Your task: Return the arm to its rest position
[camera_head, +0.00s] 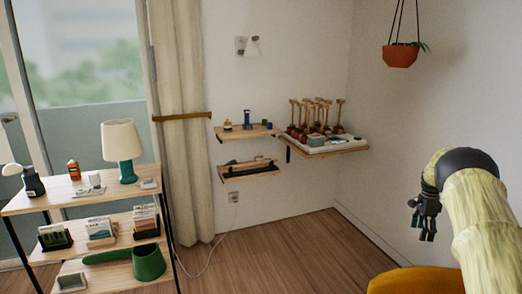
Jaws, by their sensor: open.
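My gripper (424,222) is at the right of the head view, at the end of my pale yellow-green arm (480,220). The arm rises from the lower right, bends over at a dark joint, and the gripper's dark fingers hang downward. The gripper is open and I see nothing between its fingers. It appears in front of the bare right wall, apart from the shelves.
A shelf unit (80,200) with a teal lamp (122,148) stands at left. Wall shelves (326,150) hold several small items. An orange planter (400,55) hangs upper right. A yellow rounded seat (415,281) lies below the gripper. The middle wooden floor (280,255) is clear.

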